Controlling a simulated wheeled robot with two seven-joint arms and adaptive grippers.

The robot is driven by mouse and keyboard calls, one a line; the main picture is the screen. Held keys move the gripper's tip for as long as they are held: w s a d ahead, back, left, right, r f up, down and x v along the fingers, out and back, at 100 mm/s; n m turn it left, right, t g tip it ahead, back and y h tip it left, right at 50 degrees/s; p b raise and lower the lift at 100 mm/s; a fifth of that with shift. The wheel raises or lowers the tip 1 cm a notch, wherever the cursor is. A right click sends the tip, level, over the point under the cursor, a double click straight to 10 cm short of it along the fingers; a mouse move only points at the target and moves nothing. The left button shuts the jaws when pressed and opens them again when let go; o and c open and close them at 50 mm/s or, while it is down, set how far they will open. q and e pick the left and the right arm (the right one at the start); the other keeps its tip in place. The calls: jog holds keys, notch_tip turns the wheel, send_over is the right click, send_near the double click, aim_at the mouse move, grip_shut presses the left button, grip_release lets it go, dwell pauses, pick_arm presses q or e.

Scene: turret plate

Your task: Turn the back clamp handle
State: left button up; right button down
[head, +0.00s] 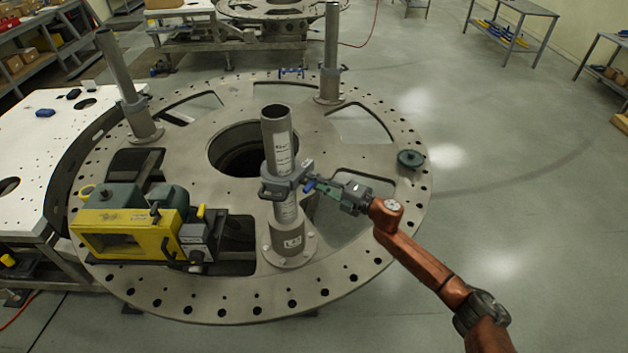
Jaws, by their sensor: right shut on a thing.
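A grey clamp (282,183) is around the near upright post (277,135) on the round turret plate. The post stands upright on a bolted flange (290,248). My left gripper is not in view. I cannot tell from this view which clamp handle is the back one.
The turret plate (230,308) has a large centre hole and several cut-outs. Two more posts (118,80) (331,45) stand at its back. A yellow machine (125,238) sits at the left, and a green round part (411,159) at the right. Floor (530,200) at right is clear.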

dwell(0.3)
jog(key=c, duration=1.9)
grip_release()
jog(key=shift+c, duration=0.2)
jog(key=shift+d, duration=0.1)
jog(key=v, duration=1.2)
